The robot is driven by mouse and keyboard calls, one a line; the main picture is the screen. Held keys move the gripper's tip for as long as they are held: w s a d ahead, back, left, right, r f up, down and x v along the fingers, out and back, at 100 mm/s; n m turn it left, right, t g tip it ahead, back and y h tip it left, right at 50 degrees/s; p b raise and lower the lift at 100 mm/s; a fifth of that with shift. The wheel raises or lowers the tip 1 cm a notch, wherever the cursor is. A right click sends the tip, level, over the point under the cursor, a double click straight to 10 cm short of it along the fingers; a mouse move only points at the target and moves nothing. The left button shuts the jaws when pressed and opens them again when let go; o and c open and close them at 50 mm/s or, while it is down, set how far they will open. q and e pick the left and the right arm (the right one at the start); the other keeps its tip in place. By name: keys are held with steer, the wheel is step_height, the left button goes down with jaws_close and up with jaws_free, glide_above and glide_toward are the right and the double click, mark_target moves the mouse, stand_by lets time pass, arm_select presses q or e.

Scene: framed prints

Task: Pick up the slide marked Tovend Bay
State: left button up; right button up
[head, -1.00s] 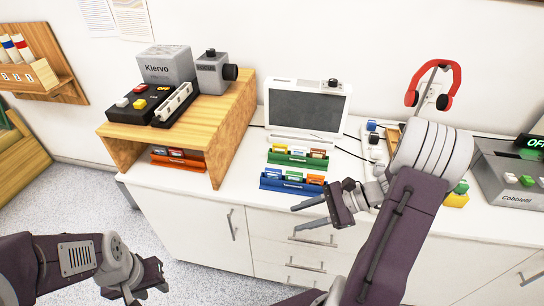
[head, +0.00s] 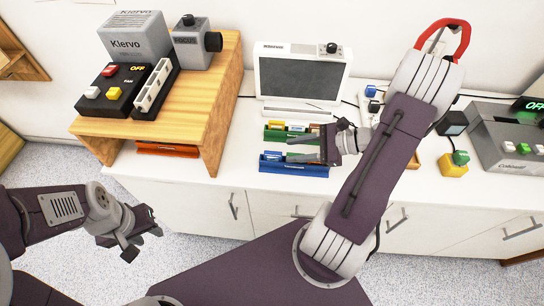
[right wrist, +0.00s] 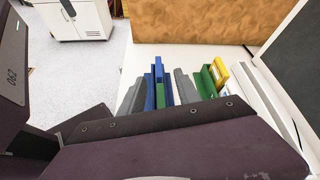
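Small slides stand in a blue tray (head: 312,171) and a green tray (head: 272,137) on the white counter; an orange tray (head: 167,149) sits under the wooden shelf. The slide labels are too small to read, so I cannot tell which is Tovend Bay. My right gripper (head: 296,149) is open and empty, its fingers apart over the blue tray and hiding part of both trays. The right wrist view shows the blue tray (right wrist: 149,98) and green tray (right wrist: 207,82) beyond my dark fingers. My left gripper (head: 136,240) hangs over the floor, apart from everything; its opening is unclear.
The wooden shelf (head: 200,95) with the Kiervo projector (head: 140,42) stands left of the trays. A screen (head: 302,80) stands behind them.

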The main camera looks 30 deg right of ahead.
mark_target(275, 153)
steer(key=x, duration=0.2)
steer(key=b+x, duration=0.1)
steer(key=x, duration=0.1)
steer(key=shift+a, duration=0.45)
steer(key=shift+w+a, duration=0.1)
steer(key=shift+w, duration=0.1)
steer(key=shift+s, duration=0.1)
steer(key=c, duration=0.4)
jaws_close()
step_height(275, 153, up, 9)
steer(key=p, duration=0.3)
steer(key=shift+r, duration=0.5)
